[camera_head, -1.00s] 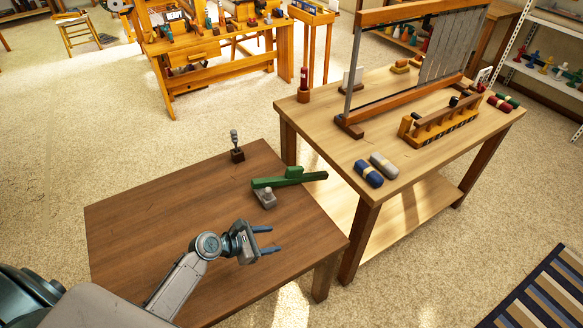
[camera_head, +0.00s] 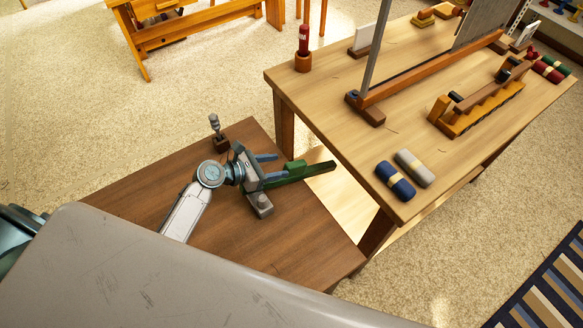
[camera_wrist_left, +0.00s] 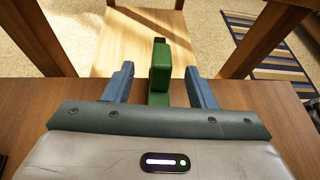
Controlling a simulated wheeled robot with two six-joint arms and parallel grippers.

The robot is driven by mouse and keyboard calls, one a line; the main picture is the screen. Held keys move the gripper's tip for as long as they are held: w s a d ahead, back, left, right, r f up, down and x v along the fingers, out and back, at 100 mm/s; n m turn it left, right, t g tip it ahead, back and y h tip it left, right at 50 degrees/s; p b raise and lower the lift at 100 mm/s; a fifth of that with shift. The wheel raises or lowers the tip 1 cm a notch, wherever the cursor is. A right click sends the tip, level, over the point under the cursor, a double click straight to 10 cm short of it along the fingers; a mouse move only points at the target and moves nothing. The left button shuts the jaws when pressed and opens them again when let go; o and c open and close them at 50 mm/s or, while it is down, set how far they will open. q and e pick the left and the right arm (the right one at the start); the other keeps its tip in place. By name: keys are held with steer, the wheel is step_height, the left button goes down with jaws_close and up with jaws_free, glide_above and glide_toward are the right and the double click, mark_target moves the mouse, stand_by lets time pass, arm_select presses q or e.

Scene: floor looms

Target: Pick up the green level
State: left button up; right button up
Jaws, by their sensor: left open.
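The green level (camera_head: 318,170) lies on the brown table near its right edge, with a raised green part (camera_head: 295,167) on top. My left gripper (camera_head: 282,165) is open, and its two blue fingers point at the level. In the left wrist view the level (camera_wrist_left: 160,72) stands between the spread fingers (camera_wrist_left: 159,68), with a gap on each side. The gripper hides part of the level in the head view. My right gripper is not in view.
A small grey block with a knob (camera_head: 262,205) sits close beside the level and my gripper. A small tool on a dark stand (camera_head: 217,135) is at the back of the brown table (camera_head: 310,245). A lighter table (camera_head: 335,110) with a loom, blue roll (camera_head: 395,181) and grey roll (camera_head: 415,168) stands to the right.

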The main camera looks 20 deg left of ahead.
mark_target(292, 164)
arm_select(q)
steer(key=shift+x, duration=1.2)
steer(key=x, duration=0.5)
steer(key=shift+w+d+f, duration=0.15)
steer(key=shift+d+f, duration=0.15)
steer(key=shift+d, duration=0.05)
jaws_close()
steer(key=shift+r, duration=0.15)
